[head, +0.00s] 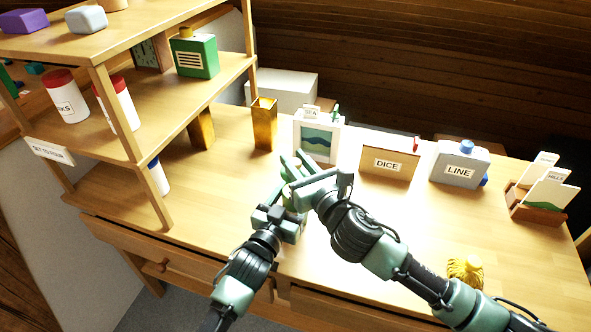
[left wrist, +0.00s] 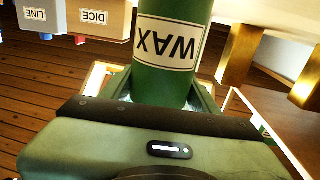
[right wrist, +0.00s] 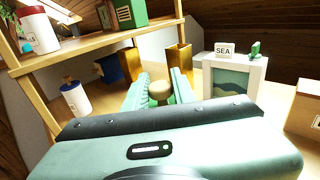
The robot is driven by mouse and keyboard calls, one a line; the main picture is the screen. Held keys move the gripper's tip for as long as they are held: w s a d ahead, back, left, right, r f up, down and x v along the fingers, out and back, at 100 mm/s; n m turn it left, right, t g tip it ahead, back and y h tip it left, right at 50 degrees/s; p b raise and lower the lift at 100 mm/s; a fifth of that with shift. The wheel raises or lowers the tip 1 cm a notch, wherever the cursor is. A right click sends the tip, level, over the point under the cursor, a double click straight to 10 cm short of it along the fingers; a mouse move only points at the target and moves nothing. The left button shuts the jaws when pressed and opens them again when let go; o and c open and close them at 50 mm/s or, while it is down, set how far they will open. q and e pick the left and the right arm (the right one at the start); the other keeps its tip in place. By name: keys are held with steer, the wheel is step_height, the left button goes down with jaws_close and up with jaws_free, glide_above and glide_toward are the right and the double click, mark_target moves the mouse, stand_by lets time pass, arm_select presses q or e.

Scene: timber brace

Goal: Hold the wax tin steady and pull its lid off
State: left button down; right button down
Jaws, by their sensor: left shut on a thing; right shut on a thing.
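The wax tin (left wrist: 168,75) is a green cylinder with a white WAX label, which appears upside down in the left wrist view. My left gripper (left wrist: 165,95) is shut on the tin, one finger on each side. In the head view my left gripper (head: 280,220) is low over the table front, and the tin is mostly hidden by the grippers. My right gripper (head: 296,170) is just above it. In the right wrist view a round tan knob (right wrist: 159,90), seemingly the lid's, sits between its fingers. The join between lid and tin is hidden.
Behind the grippers stand a brass-coloured cup (head: 264,125), a SEA picture frame (head: 317,140), a DICE box (head: 388,163) and a LINE box (head: 459,165). A shelf unit (head: 125,140) rises at left. A ridged yellow object (head: 465,271) lies at front right. The table between is clear.

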arm_select(q)
steer(key=shift+c, duration=1.5)
jaws_free()
